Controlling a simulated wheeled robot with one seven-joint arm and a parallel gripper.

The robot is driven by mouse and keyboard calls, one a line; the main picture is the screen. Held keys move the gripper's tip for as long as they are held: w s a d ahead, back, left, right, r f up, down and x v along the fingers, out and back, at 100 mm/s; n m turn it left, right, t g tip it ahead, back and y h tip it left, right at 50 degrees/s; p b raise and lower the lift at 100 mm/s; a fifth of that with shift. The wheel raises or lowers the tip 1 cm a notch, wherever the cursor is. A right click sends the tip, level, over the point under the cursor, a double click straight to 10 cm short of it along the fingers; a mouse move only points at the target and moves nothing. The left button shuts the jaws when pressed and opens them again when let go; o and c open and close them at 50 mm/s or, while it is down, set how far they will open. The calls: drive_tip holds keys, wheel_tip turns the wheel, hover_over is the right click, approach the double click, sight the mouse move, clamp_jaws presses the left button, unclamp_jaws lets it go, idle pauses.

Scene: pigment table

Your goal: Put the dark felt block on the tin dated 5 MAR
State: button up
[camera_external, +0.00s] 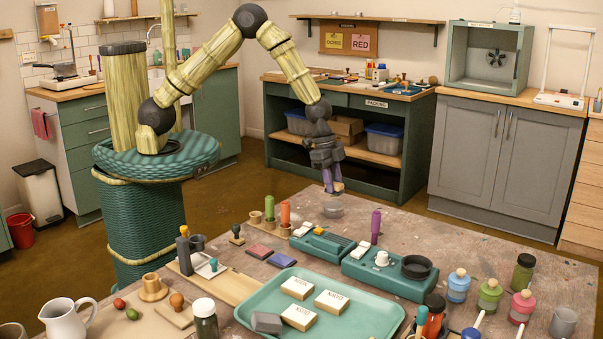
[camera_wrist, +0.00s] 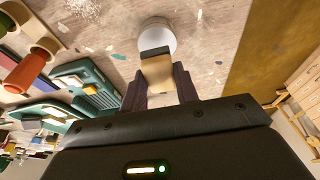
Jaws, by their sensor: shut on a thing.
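Several pale, flat boxes with lettered tops, such as this one (camera_external: 331,302), lie in the tray. I cannot read a date on them, and no tin marked 5 MAR is legible.
A small pale round dish (camera_external: 333,208) stands on the table just beneath my gripper; it also shows in the wrist view (camera_wrist: 157,36). An orange cylinder (camera_external: 285,211), a purple cylinder (camera_external: 375,226) and a teal holder (camera_external: 390,278) stand nearby. Bottles crowd the right side.

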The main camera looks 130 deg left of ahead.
drive_tip(key=shift+f, duration=1.85)
drive_tip(key=shift+f, duration=0.1)
drive_tip(key=o, duration=1)
drive_tip(key=shift+c, duration=0.2)
drive_tip(key=shift+s+r, duration=0.1)
drive_tip(key=shift+r, duration=0.55)
drive_tip(key=v, duration=1.1)
